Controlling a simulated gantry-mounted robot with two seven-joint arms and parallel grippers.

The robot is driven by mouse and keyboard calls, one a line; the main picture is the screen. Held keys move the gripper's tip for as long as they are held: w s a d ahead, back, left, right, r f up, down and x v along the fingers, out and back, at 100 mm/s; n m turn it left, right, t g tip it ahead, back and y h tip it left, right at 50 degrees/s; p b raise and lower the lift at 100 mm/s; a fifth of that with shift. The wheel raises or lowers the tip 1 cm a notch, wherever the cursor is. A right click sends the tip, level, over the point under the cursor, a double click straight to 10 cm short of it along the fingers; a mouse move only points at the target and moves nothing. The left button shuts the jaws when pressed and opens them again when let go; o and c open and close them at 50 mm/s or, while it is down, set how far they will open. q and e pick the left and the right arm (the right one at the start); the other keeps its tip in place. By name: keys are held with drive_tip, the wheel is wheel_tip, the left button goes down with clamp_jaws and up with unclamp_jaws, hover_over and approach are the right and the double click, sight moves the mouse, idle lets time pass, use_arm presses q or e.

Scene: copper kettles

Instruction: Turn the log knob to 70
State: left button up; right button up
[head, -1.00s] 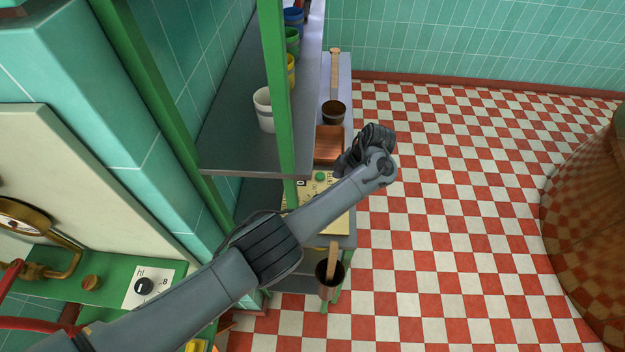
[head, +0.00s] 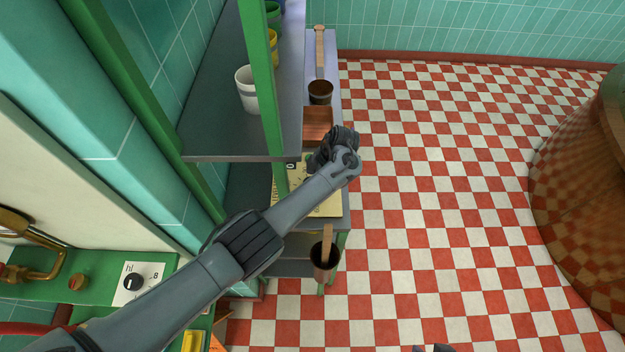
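My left arm comes in from the lower left and reaches over the lower shelf unit. Its gripper (head: 325,155) is above a cream panel (head: 325,207) that lies on the shelf and covers part of it. The fingers are dark and seen from behind, so I cannot tell whether they are open or shut. A black knob (head: 132,282) sits on a white plate marked "hl" and "8" on the green bench at lower left. No label reading "log" is legible. A small dark piece at the bottom edge may be my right arm; no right gripper can be made out.
A copper box (head: 317,122) and a long-handled copper pot (head: 320,92) stand beyond the gripper. Another pot (head: 325,255) hangs at the shelf's near end. A green post (head: 265,90) rises beside my arm. Checkered floor (head: 440,180) is clear to the right, before a large copper vessel (head: 590,190).

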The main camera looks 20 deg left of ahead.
use_arm(q)
drive_tip(key=shift+a+f, duration=0.1)
drive_tip(key=shift+f, duration=0.1)
drive_tip(key=c, duration=1)
drive_tip(key=shift+r+m+p, duration=0.2)
drive_tip(key=shift+m+p, duration=0.1)
drive_tip(key=shift+p, duration=0.35)
drive_tip(key=shift+c, duration=0.2)
drive_tip(key=m+t+p, duration=0.1)
drive_tip(key=m+p, duration=0.2)
drive_tip(key=p, duration=0.2)
drive_tip(key=m+t+p, duration=0.2)
drive_tip(key=m+p, duration=0.2)
drive_tip(key=shift+s+r+p, duration=0.15)
drive_tip(key=shift+s+p, duration=0.05)
drive_tip(key=shift+p, duration=0.15)
drive_tip(key=m+t+p, duration=0.1)
drive_tip(key=m+p, duration=0.2)
drive_tip(key=shift+f+m+h, duration=0.2)
drive_tip(key=shift+m+h, duration=0.2)
drive_tip(key=shift+m, duration=0.1)
drive_tip(key=o, duration=1)
drive_tip(key=shift+s+f, duration=0.1)
